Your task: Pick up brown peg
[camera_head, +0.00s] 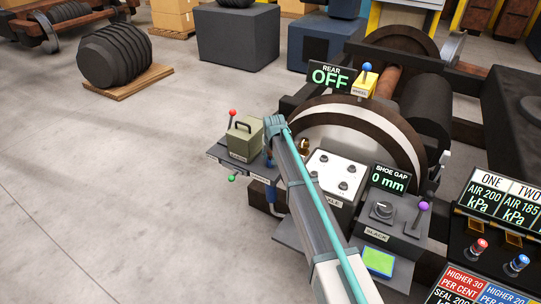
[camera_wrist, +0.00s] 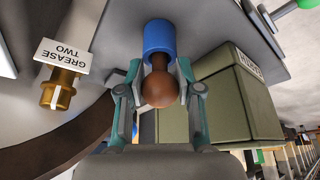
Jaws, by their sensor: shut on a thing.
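The brown peg (camera_wrist: 160,90) has a round ball end and a short shaft. In the wrist view it sits between the two fingers of my gripper (camera_wrist: 159,82), which is shut on it. The shaft meets a blue cylinder (camera_wrist: 159,38) that rises from a grey surface; I cannot tell how deep the shaft sits in it. In the head view my arm covers the peg and most of my gripper, beside the olive box.
The olive box (camera_wrist: 231,95) stands close to the right finger; it also shows in the head view (camera_head: 245,138). A brass fitting (camera_wrist: 61,90) tagged "GREASE TWO" is at left. A red-knobbed lever (camera_head: 232,114) and a green knob (camera_head: 232,178) flank the box. Open floor lies left.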

